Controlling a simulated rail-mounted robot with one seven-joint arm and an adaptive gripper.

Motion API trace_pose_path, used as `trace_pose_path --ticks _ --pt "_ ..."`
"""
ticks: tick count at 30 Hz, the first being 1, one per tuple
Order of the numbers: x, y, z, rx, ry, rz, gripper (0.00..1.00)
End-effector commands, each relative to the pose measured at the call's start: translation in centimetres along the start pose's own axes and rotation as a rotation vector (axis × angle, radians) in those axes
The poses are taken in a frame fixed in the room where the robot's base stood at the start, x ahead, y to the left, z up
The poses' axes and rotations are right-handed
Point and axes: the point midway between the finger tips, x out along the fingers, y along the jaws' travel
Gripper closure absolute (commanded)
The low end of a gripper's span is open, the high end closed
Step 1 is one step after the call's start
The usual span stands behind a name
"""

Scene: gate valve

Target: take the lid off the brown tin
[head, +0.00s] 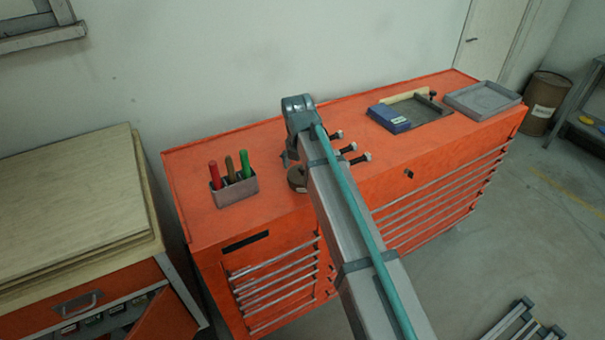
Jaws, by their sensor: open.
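The brown tin (296,179) stands on the orange tool cabinet's top, near the front edge and left of the middle. My arm covers its right part, so I cannot make out the lid's edge. My gripper (287,158) is mostly hidden behind my arm; only a small grey part shows just above and behind the tin. It is open. I cannot tell whether it touches the tin.
A grey holder (234,190) with red, brown and green handles stands left of the tin. Several dark bolts (350,148) lie right of my arm. The orange cabinet top (430,142) is clear at front right.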

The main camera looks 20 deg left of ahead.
Motion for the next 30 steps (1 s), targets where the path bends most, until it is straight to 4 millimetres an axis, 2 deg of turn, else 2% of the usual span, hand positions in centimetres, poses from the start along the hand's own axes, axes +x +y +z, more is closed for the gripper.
trace_pose_path --ticks 1,12,15,18,21,30 --pt "-0.01 0.00 0.00 0.000 0.000 0.000 0.17" --pt "0.06 0.02 -0.04 0.000 0.001 0.000 0.78" --pt "0.13 0.04 -0.06 -0.001 0.002 0.000 0.89" --pt "0.22 0.05 -0.10 -0.001 0.003 0.001 0.96" --pt "0.30 0.06 -0.14 -0.001 0.004 0.000 1.00" --pt "0.49 0.00 -0.26 -0.001 0.007 -0.001 1.00"
